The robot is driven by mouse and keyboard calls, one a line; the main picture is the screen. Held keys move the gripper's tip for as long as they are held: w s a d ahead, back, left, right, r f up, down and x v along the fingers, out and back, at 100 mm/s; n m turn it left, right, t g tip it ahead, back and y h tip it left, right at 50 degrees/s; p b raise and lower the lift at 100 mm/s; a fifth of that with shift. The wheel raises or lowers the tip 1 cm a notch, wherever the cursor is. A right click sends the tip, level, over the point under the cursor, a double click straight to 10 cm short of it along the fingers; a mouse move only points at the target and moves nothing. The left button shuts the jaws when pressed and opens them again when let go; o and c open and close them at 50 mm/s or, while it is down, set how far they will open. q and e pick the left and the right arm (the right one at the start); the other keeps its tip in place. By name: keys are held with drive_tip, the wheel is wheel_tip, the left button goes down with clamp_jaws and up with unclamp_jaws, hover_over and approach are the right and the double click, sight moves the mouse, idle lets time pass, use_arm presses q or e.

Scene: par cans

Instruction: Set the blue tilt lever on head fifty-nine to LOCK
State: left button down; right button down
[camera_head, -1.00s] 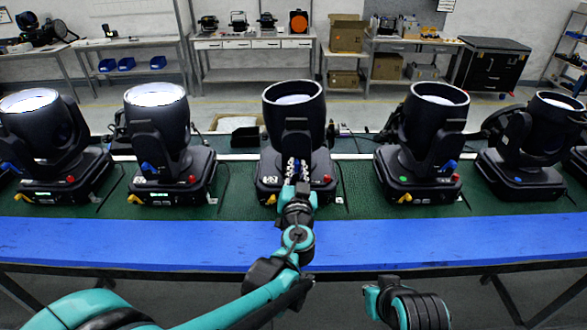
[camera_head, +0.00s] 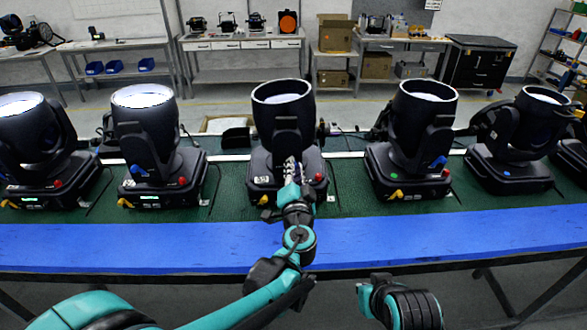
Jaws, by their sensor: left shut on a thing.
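Several black moving heads stand in a row on the green bench mat. The middle head (camera_head: 283,98) is upright, its lens facing up. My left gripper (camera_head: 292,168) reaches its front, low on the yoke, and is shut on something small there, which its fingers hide. From its place this looks like the head's blue tilt lever. The neighbouring heads show blue levers in the same area, on the left one (camera_head: 138,170) and the right one (camera_head: 438,163). Head numbers and lever markings are too small to read. Part of my right arm shows at lower right; its gripper is out of view.
The left neighbour head (camera_head: 145,125) and right neighbour head (camera_head: 422,125) stand apart from the middle one. A bare blue strip (camera_head: 130,248) runs along the bench front. Yellow and red parts show on the bases. Workbenches and boxes stand far behind.

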idle(0.3)
use_arm(q)
drive_tip(key=c, duration=1.5)
unclamp_jaws()
drive_tip(key=shift+s, duration=0.1)
drive_tip(key=s, duration=1.2)
